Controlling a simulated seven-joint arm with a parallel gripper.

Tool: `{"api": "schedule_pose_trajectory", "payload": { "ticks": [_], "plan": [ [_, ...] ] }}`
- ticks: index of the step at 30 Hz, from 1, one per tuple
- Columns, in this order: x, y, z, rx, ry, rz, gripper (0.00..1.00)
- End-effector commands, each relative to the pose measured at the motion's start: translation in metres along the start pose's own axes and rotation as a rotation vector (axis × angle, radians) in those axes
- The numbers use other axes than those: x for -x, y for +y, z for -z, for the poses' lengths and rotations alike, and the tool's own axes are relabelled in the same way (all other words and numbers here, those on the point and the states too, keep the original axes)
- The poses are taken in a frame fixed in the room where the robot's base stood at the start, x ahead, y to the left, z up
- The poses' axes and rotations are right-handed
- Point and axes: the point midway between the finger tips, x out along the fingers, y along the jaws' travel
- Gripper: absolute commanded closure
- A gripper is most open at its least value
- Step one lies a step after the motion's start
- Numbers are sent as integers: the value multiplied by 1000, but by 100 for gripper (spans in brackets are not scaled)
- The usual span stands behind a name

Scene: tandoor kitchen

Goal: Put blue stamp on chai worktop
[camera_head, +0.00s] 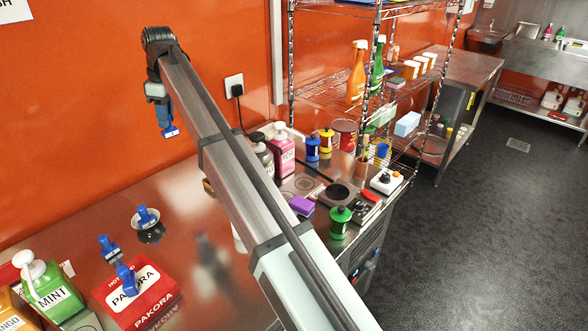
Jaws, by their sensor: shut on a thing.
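My gripper (161,101) is high at the upper left, in front of the orange wall, at the far end of my long arm. It is shut on a blue stamp (168,131), which hangs below it with a pale label at its lower end, above the steel worktop (185,188). The fingertips are small and partly hidden. I cannot tell which surface is the chai worktop.
A green MINT bottle (47,290) stands at the lower left. A pink bottle (282,155), coloured canisters, a purple block (302,205) and a hot plate (338,195) crowd the right part. A wire shelf (330,92) stands behind. The worktop's middle left has bare room.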

Motion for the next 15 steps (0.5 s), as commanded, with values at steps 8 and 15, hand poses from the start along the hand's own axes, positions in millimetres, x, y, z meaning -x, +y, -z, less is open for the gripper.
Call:
{"api": "schedule_pose_trajectory", "payload": {
  "ticks": [8,15],
  "plan": [
    [11,52,-75,-240,-6,-35,100],
    [24,100,-164,-513,-9,-74,100]
  ]
}}
